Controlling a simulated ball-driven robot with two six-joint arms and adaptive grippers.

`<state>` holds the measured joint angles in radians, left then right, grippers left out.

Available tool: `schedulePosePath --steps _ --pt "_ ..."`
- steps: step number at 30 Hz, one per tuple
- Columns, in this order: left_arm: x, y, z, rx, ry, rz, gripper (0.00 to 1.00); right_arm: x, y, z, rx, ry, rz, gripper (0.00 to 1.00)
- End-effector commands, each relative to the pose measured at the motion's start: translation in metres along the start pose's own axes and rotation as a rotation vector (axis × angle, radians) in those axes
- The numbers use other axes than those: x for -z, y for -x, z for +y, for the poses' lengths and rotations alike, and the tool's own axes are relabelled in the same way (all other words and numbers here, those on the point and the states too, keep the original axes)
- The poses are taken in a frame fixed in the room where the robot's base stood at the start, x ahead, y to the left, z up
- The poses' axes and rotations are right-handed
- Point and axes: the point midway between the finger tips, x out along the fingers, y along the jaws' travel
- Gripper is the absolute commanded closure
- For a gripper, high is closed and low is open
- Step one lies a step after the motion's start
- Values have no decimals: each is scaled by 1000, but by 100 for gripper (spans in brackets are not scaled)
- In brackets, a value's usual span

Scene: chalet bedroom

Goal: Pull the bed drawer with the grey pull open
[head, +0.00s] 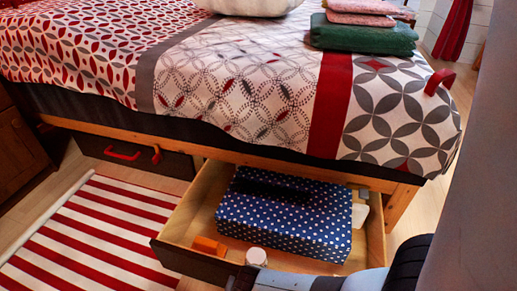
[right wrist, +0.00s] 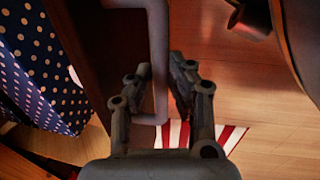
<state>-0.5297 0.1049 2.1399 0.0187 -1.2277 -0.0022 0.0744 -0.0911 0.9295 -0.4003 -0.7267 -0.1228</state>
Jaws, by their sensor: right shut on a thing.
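The bed drawer (head: 180,262) at the right stands pulled out from under the bed, its inside in plain view. Its grey pull (right wrist: 158,45) shows in the right wrist view as a bar on the drawer's dark front. My right gripper (right wrist: 160,68) is shut on this pull, with one finger on each side of it. In the head view my right arm comes in at the bottom right and hides the pull and part of the front. My left gripper is in neither view.
The drawer holds a blue dotted box (head: 285,213), an orange block (head: 208,246) and a white jar (head: 256,256). A second drawer (head: 175,162) with a red pull (head: 123,154) is shut. A striped rug (head: 95,235) lies left on the wooden floor.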

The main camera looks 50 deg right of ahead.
Motion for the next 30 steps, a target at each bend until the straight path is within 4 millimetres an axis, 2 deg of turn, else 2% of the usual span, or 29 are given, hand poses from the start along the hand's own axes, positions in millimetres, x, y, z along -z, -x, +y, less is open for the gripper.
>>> schedulePosePath --steps 12,13,17,26,30 --pt "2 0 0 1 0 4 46 0 0 -1 1 -1 0 100" --pt "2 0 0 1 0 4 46 0 0 -1 1 -1 0 79" --pt "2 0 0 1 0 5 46 0 0 -1 1 0 0 62" --pt "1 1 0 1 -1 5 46 0 1 0 0 0 1 60" --pt "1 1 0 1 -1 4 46 0 9 -1 0 0 1 60"
